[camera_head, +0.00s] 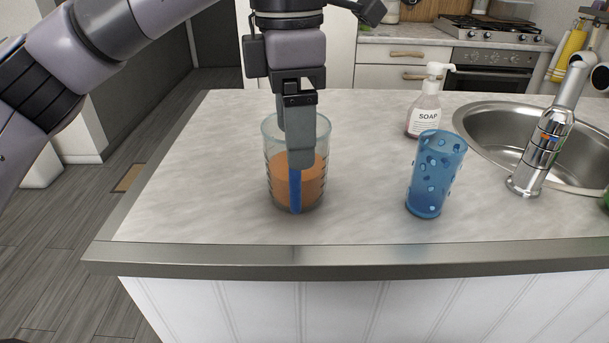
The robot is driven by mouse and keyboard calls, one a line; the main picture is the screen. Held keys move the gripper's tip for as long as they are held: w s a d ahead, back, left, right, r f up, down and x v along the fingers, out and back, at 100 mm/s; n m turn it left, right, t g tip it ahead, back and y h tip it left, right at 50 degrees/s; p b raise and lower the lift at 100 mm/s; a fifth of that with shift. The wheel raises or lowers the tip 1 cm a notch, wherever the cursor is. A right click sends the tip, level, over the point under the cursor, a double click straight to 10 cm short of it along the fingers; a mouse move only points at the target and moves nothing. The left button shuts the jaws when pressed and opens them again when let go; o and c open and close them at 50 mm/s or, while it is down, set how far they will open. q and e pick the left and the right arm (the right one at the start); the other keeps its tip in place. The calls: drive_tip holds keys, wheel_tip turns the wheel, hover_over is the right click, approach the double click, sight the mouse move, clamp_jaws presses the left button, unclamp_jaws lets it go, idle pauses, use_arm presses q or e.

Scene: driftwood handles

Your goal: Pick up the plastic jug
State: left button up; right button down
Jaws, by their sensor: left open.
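A clear jug (312,188) with orange contents and a blue vertical strip, perhaps its handle, stands upright on the light countertop (200,180). My left gripper (292,150) points straight down at the jug, its fingers overlapping the jug's rim and upper part in the head view. It is open, with one finger largely hidden behind the other. I cannot tell whether the fingers touch the jug. The fingers hide part of the rim and the middle of the jug. My right gripper is not in view.
A blue patterned tumbler (436,180) stands to the right of the jug.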

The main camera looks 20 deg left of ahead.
sight(293, 173)
use_arm(q)
drive_tip(key=shift+w+a+f, duration=0.15)
drive_tip(key=shift+w+a, duration=0.1)
drive_tip(key=shift+f, duration=0.2)
wheel_tip(293, 173, down, 7)
drive_tip(key=shift+r, duration=0.3)
clamp_jaws()
